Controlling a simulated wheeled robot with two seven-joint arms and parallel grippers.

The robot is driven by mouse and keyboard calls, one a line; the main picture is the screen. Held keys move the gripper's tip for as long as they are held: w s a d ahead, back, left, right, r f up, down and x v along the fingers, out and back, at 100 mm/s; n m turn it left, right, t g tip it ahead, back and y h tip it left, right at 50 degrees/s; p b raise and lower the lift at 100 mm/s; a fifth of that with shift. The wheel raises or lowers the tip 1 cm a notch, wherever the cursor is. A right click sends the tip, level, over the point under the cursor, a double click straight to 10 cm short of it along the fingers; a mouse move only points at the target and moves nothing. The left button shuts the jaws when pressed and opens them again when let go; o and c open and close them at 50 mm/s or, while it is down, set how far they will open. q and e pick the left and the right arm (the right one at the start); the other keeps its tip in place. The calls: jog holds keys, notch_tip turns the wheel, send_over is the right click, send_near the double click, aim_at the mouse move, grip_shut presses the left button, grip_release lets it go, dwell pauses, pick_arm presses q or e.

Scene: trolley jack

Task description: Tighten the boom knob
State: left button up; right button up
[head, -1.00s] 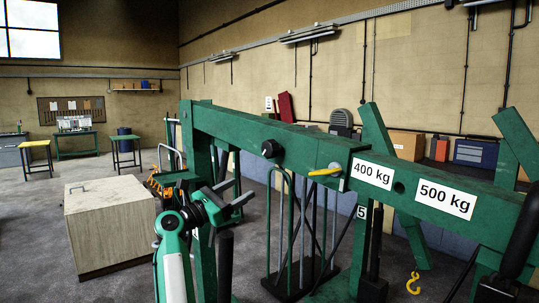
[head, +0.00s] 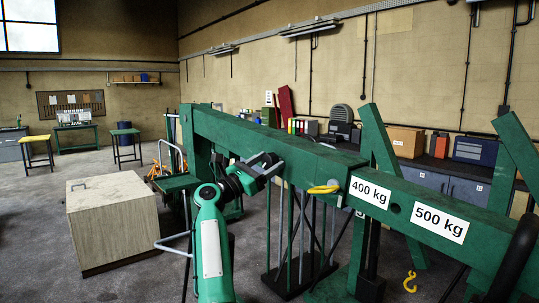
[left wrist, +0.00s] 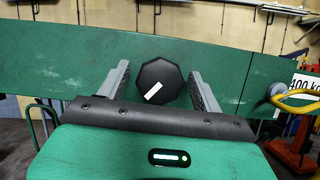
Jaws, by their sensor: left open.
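The green boom (head: 320,165) runs across the head view and also fills the middle of the left wrist view (left wrist: 60,62). The boom knob (left wrist: 158,78) is a black, many-sided knob with a white mark on its face. In the head view my gripper hides most or all of it. My left gripper (head: 268,166) is open at the boom's side face. In the left wrist view its two fingers stand on either side of the knob, with a gap on each side. My right gripper is not in view.
A yellow-handled pin (head: 325,189) sits on the boom right of the knob, near the 400 kg label (head: 370,191). A yellow hook (head: 410,281) hangs at lower right. A wooden box (head: 112,222) stands on the floor at left. Open floor lies behind it.

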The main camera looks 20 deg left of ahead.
pick_arm(q)
jog(key=shift+w+d+r, duration=0.2)
jog(key=shift+w+d, duration=0.15)
jog(key=shift+w, duration=0.05)
